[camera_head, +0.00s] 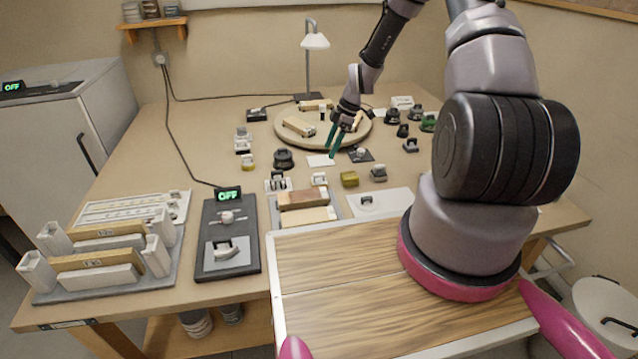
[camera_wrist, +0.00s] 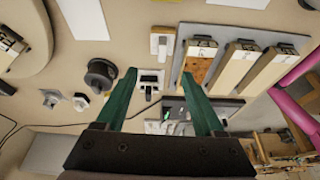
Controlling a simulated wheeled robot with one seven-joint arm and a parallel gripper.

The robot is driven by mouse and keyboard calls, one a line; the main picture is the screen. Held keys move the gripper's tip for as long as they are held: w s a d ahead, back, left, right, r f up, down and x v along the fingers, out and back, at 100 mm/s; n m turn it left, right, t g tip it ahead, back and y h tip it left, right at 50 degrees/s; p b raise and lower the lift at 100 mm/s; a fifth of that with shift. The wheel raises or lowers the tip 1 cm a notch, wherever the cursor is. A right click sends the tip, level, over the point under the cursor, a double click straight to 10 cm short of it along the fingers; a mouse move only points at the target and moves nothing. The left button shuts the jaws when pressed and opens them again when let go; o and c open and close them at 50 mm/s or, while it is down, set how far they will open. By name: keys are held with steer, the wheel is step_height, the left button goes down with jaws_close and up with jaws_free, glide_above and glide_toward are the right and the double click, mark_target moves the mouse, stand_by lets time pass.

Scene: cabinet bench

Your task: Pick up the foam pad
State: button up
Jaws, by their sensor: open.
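I cannot tell for sure which object is the foam pad. A rough brown-topped block (camera_head: 303,199) lies beside pale blocks on a grey tray (camera_head: 334,208) at the middle front; in the wrist view a similar block (camera_wrist: 203,62) sits on the tray at upper right. A small olive-yellow block (camera_head: 349,179) stands just behind the tray. My gripper (camera_head: 334,144) has green fingers, points down above the bench near the round board, and is open and empty. In the wrist view, a small white-and-black fixture (camera_wrist: 150,84) shows between my fingertips (camera_wrist: 158,75).
A round board (camera_head: 281,133) with wooden blocks lies behind my gripper. A lamp (camera_head: 309,66) stands at the back. A dark knob (camera_head: 283,159), a white card (camera_head: 320,161) and several small fixtures surround the gripper. Block holders (camera_head: 100,262) and a switch panel (camera_head: 229,240) fill the front left.

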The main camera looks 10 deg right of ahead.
mark_target(321, 173)
steer(key=x, duration=1.2)
steer(key=shift+s+f, duration=0.25)
steer(key=shift+f, duration=0.15)
jaws_close()
step_height(321, 173, up, 10)
steer(key=shift+r, duration=0.1)
steer(key=shift+c, duration=2.2)
jaws_free()
steer(key=c, duration=0.4)
